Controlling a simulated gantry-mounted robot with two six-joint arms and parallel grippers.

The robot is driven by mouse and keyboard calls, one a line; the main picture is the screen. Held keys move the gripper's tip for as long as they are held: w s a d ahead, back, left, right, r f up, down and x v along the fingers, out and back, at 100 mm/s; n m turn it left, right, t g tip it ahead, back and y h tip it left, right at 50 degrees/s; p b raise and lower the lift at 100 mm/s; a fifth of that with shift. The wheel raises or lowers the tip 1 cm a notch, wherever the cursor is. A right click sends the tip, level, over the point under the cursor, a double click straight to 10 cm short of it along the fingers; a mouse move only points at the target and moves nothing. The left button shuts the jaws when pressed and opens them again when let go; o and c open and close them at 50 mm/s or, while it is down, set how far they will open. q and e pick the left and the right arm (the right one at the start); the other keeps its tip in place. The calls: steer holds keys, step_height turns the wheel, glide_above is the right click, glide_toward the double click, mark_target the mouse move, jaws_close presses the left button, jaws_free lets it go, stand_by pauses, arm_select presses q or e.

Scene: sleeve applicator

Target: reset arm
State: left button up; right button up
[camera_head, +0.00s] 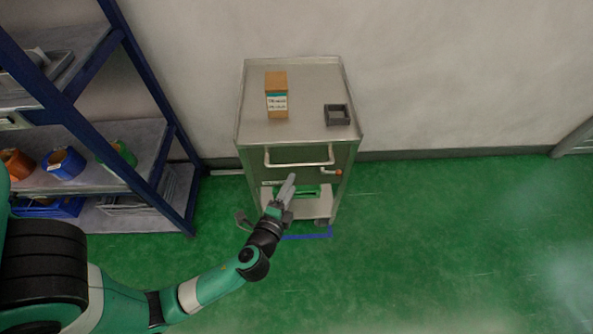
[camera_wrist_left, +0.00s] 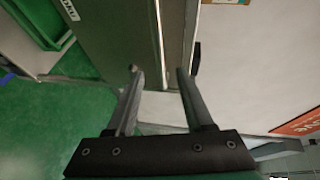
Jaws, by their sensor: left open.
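My left gripper (camera_head: 288,188) is in front of the metal cart (camera_head: 310,85), below the cart's handle in the head view. In the left wrist view its two fingers (camera_wrist_left: 158,78) stand apart with nothing between them. A brown box with a white label (camera_head: 277,95) stands on the cart top. A small dark square tray (camera_head: 337,114) lies to its right on the same top. My right gripper is not in the head view.
A blue-framed shelf (camera_head: 150,85) with orange and blue spools (camera_head: 63,163) stands at the left. A green bin (camera_head: 297,191) sits on the cart's lower shelf, partly behind my gripper. The green floor right of the cart is clear.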

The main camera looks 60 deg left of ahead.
arm_select(q)
steer(key=shift+v, duration=1)
steer(key=shift+r, duration=0.1)
